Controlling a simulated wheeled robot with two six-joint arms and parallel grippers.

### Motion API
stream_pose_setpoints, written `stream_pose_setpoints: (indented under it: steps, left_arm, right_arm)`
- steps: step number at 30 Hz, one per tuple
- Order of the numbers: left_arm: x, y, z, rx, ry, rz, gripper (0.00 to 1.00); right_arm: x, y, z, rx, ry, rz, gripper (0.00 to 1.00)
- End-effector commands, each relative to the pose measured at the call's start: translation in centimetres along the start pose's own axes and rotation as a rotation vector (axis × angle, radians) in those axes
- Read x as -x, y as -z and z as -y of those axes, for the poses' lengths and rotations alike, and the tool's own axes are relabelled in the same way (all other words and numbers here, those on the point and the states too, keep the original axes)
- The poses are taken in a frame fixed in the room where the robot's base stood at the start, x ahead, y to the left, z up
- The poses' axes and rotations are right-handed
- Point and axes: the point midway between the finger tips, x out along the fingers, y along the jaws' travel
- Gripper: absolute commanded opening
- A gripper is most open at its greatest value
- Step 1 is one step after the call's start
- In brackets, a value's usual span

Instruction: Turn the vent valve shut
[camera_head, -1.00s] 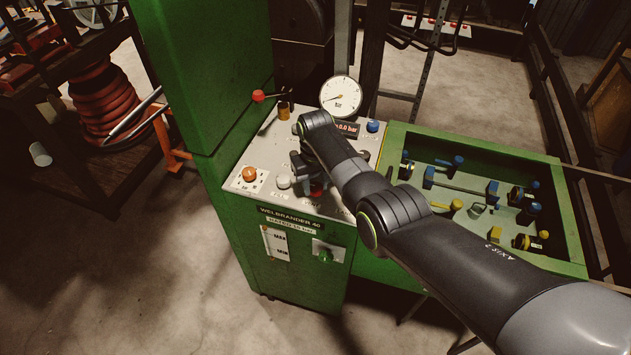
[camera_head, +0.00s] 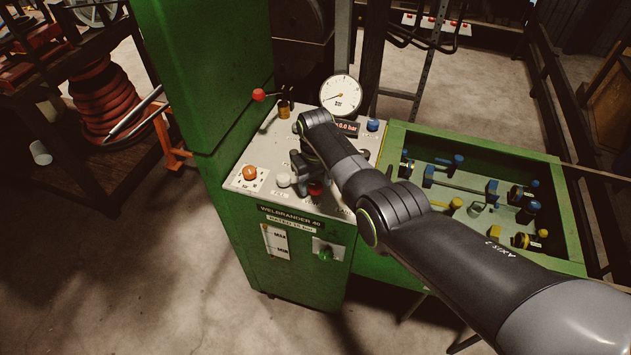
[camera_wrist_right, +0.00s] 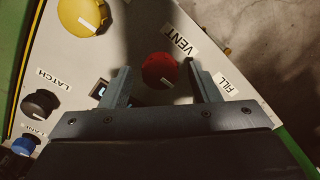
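The vent valve is a red knob (camera_wrist_right: 160,70) beside the label VENT in the right wrist view. Its dark pointer mark is visible on top. In the head view a bit of red knob (camera_head: 316,188) shows on the sloping panel below my right gripper (camera_head: 302,172). In the wrist view my right gripper (camera_wrist_right: 158,84) is open, with one finger on each side of the red knob. My left gripper is out of view.
A black LATCH knob (camera_wrist_right: 40,103) and a yellow knob (camera_wrist_right: 84,14) show in the wrist view. A green tray (camera_head: 478,143) stands right.

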Motion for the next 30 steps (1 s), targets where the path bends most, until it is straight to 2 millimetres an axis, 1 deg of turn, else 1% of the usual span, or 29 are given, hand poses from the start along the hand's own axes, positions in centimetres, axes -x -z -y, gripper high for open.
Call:
stream_pose_setpoints:
  steps: [8, 11, 14, 16, 23, 30]
  left_arm:
    - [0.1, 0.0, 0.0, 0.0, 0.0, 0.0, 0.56]
    - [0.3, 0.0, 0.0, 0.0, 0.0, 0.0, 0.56]
    - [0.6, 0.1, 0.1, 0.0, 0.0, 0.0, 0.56]
    - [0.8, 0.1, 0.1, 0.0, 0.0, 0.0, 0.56]
    - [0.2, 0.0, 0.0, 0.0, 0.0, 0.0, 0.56]
    - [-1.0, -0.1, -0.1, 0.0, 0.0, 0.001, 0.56]
  right_arm:
    - [0.2, 0.0, 0.0, -0.001, 0.001, 0.0, 0.56]
    - [0.9, 0.0, 0.0, -0.001, 0.001, 0.0, 0.56]
    - [2.2, 0.0, 0.0, -0.001, 0.001, -0.001, 0.56]
    - [3.3, 0.0, 0.0, -0.001, 0.001, -0.002, 0.56]
    - [7.4, 0.1, 0.0, -0.001, -0.001, -0.004, 0.56]
    - [12.8, 0.1, -0.1, 0.0, -0.002, -0.005, 0.56]
